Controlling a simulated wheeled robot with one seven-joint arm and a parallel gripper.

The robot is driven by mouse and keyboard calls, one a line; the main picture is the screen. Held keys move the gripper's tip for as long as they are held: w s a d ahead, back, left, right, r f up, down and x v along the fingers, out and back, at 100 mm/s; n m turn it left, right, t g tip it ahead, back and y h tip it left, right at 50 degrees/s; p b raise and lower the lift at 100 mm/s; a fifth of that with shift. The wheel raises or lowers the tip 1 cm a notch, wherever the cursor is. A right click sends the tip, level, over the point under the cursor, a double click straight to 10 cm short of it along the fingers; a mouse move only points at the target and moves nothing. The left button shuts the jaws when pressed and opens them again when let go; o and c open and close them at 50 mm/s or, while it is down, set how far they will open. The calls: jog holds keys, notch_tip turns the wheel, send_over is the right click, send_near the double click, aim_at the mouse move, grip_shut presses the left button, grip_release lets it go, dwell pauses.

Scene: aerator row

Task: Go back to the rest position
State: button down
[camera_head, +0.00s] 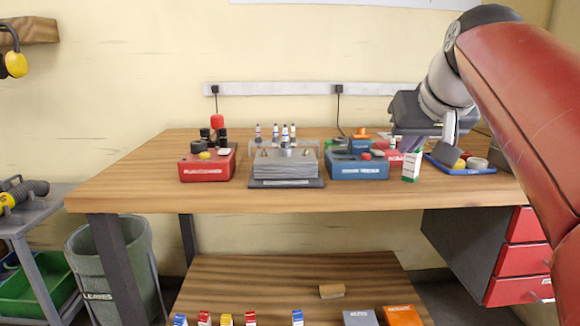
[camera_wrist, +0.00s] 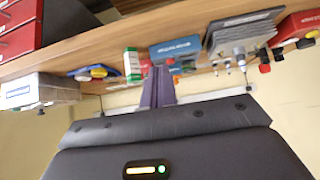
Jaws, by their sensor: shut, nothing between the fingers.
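My gripper (camera_head: 408,148) hangs above the right part of the workbench in the head view, with its purple fingers pointing down. In the wrist view, which looks upside down, the fingers (camera_wrist: 158,72) are together with nothing between them. A white and green box (camera_head: 411,167) stands on the bench close to the fingertips in the head view. It also shows beside the fingers in the wrist view (camera_wrist: 132,65), apart from them. My arm fills the right side of the head view.
On the wooden workbench (camera_head: 125,183) stand a red box (camera_head: 207,167), a grey plate device (camera_head: 285,168), a blue box (camera_head: 357,170) and a blue tray (camera_head: 478,168). Red drawers (camera_head: 525,257) are below right. A bin (camera_head: 112,265) and cart (camera_head: 40,215) stand left. The bench's left end is clear.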

jog(key=s+a+f+g, duration=0.1)
jog(key=s+a+f, duration=0.1)
jog(key=s+f, duration=0.8)
jog(key=s+a+f+g, duration=0.2)
jog(key=s+f, duration=0.7)
jog(key=f, duration=1)
jog(key=shift+s+a+f, duration=0.2)
jog(key=shift+s+f, duration=0.05)
jog(key=shift+s, duration=0.15)
